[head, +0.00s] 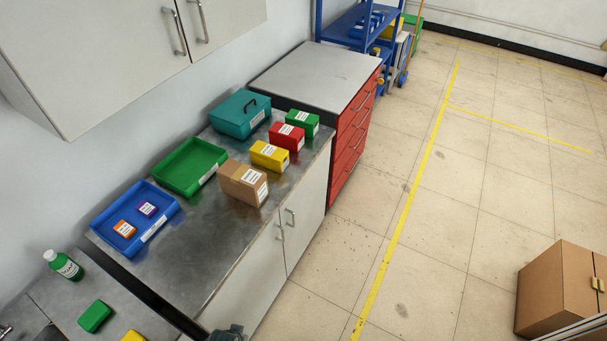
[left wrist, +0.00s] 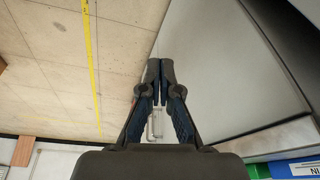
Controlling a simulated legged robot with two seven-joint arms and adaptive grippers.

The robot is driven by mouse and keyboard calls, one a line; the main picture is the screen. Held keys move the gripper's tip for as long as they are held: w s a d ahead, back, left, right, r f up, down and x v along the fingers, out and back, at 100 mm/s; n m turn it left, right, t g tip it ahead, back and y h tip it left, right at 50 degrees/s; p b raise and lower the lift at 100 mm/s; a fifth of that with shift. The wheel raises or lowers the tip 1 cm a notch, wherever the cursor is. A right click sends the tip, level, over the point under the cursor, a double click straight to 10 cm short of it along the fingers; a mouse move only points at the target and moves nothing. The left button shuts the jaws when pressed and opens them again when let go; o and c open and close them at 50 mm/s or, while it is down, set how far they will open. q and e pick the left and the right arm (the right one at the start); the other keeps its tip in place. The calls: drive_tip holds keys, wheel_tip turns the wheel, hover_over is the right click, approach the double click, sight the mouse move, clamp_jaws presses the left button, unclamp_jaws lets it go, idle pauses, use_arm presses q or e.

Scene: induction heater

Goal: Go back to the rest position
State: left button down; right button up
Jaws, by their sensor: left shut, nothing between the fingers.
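My left gripper (left wrist: 160,70) shows in the left wrist view with its two dark fingers together and nothing between them. It hangs clear of any object, in front of a large pale grey panel (left wrist: 205,65) and a cabinet handle (left wrist: 155,128). A small dark shape at the bottom edge of the head view is cut off, and I cannot tell whether it is part of my arm. My right gripper is in neither view.
The steel counter (head: 185,262) holds a blue tray (head: 158,238), a green tray (head: 190,168), a teal case (head: 238,112) and several small boxes. A red drawer cabinet (head: 350,140) stands beyond it. A cardboard box (head: 552,285) is at right. The floor (head: 450,210) between is open.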

use_arm(q)
drive_tip(key=s+f+g+b, duration=0.1)
drive_tip(key=s+f+b, duration=0.15)
drive_tip(key=f, duration=0.95)
drive_tip(key=s+f+b, duration=0.1)
drive_tip(key=s+f, duration=0.2)
drive_tip(key=f, duration=0.9)
drive_tip(key=s+a+f+g+b, duration=0.1)
drive_tip(key=s+a+f+b, duration=0.1)
drive_tip(key=s+f, duration=1.2)
drive_tip(key=shift+s+a+f, duration=0.35)
drive_tip(key=shift+s+a, duration=0.35)
drive_tip(key=shift+s, duration=0.1)
drive_tip(key=shift+s, duration=0.1)
